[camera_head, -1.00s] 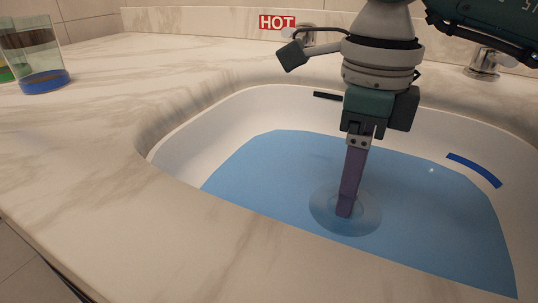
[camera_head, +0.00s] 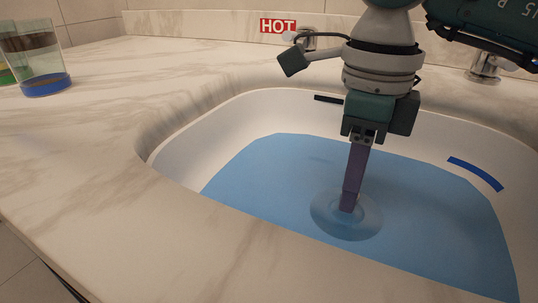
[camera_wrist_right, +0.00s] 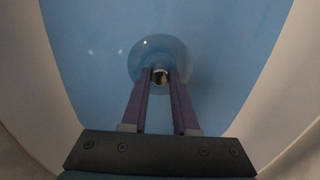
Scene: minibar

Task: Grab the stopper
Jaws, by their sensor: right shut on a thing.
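The stopper (camera_head: 330,220) is a pale, see-through disc under the blue water in the sink (camera_head: 190,155). In the right wrist view the stopper (camera_wrist_right: 142,62) shows as a round disc with a small shiny knob (camera_wrist_right: 160,76) at its middle. My right gripper (camera_head: 348,208) points down into the water with its purple fingers at the stopper's centre. In the right wrist view the fingertips (camera_wrist_right: 160,72) are on either side of the knob and shut on it. The fingers hide the knob in the head view. My left gripper is not in view.
A red HOT sign (camera_head: 278,25) is on the back ledge beside a tap (camera_head: 305,38). Another tap (camera_head: 484,66) stands at the back right. A glass with a blue base (camera_head: 43,65) is at the far left.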

